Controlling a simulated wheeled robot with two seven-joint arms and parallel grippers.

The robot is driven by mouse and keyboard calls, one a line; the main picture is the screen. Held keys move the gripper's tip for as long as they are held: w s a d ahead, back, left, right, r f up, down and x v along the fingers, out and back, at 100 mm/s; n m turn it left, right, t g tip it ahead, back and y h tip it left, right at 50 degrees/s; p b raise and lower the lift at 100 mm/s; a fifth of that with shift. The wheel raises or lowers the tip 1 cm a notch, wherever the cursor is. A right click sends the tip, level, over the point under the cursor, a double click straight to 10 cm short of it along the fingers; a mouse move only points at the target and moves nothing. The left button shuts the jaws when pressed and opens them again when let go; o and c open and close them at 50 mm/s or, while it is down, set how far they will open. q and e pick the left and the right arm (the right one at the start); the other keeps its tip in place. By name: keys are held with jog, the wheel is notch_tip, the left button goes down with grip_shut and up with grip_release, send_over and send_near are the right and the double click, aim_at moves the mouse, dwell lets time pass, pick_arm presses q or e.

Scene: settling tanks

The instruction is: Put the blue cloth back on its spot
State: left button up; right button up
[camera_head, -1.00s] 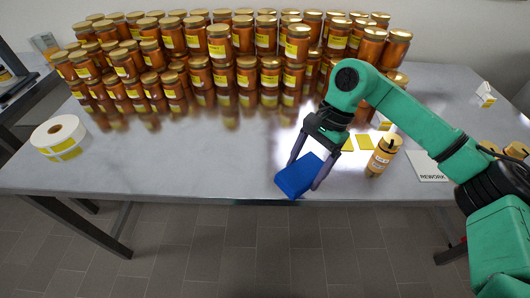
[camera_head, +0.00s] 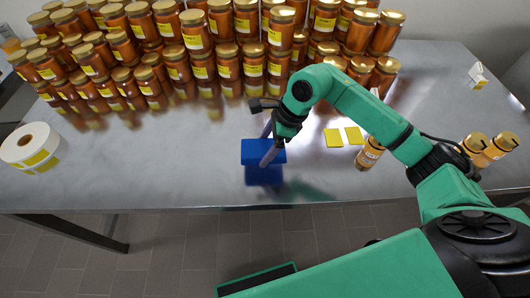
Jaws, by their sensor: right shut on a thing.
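The blue cloth (camera_head: 251,152) is a folded block near the middle of the table's front part. My right gripper (camera_head: 267,150) comes in from the right and is shut on the cloth, with one finger across its near face. A blue reflection shows on the shiny tabletop just below the cloth. I cannot tell whether the cloth touches the table. I see no marked spot for the cloth. My left gripper is not in view.
Stacked honey jars (camera_head: 200,66) fill the back of the table (camera_head: 180,180). Two yellow squares (camera_head: 333,138) and a single jar (camera_head: 370,153) are right of the gripper. A label roll (camera_head: 30,147) lies at left. The front-left tabletop is clear.

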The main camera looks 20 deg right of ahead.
notch_tip(320, 180, down, 4)
jog(key=shift+s+a+p, duration=0.1)
jog(key=shift+s+p, duration=0.05)
jog(key=shift+p, duration=0.25)
jog(key=shift+f, duration=0.3)
jog(key=shift+f+b, duration=0.2)
jog(key=shift+b, duration=0.1)
jog(key=o, duration=1)
jog(key=shift+c, duration=0.2)
jog(key=shift+r, duration=0.2)
jog(key=shift+d+r, duration=0.2)
jog(key=shift+r, duration=0.05)
jog(key=b+v, duration=0.3)
jog(key=v, duration=0.8)
jog(key=shift+r, duration=0.25)
